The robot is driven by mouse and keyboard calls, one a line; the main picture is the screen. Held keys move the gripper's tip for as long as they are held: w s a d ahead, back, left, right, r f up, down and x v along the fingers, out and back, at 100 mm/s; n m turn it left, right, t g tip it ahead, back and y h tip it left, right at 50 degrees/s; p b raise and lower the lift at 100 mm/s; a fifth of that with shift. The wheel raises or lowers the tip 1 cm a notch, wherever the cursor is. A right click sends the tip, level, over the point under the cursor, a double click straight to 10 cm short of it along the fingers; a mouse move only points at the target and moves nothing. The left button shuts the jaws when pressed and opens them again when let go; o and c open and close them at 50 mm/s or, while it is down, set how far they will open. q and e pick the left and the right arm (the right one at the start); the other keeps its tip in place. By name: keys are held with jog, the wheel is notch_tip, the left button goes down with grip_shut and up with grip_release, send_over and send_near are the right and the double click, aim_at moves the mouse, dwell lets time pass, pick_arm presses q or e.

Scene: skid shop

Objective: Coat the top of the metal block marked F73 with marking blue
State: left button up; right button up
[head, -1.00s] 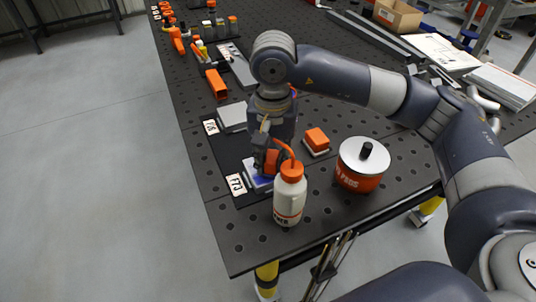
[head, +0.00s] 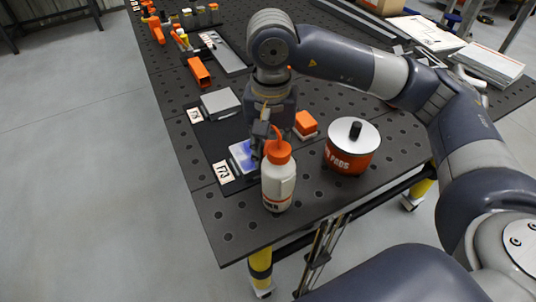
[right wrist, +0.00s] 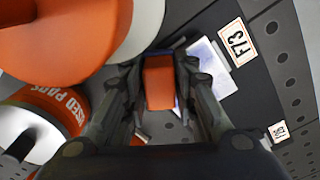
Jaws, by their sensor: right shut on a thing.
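The metal block marked F73 (head: 240,159) lies on a dark mat beside its F73 label (head: 223,172). A blue patch shows on its top, with a paler strip toward the left edge. My right gripper (head: 262,150) is low at the block's right side, partly behind the bottle. In the right wrist view it is shut on an orange-backed pad (right wrist: 159,82). The pad's underside is hidden, so I cannot tell whether it touches the block. The block also shows there (right wrist: 207,62), beside the fingers. A white bottle with an orange cap (head: 278,185) stands just in front. My left gripper is out of view.
A red used-pads tin (head: 349,160) with a metal lid stands to the right. Another orange-and-white pad (head: 306,124) lies behind the gripper. A second metal block (head: 221,103) with its own label lies farther back. The table's front left corner is clear.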

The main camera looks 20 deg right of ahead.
jog(key=shift+w+a+f+b, duration=0.15)
jog(key=shift+w+b, duration=0.35)
jog(key=shift+w, duration=0.85)
jog(key=shift+w+b, duration=0.4)
jog(key=shift+w, duration=0.55)
jog(key=shift+w+b, duration=0.3)
jog(key=shift+w, duration=1.8)
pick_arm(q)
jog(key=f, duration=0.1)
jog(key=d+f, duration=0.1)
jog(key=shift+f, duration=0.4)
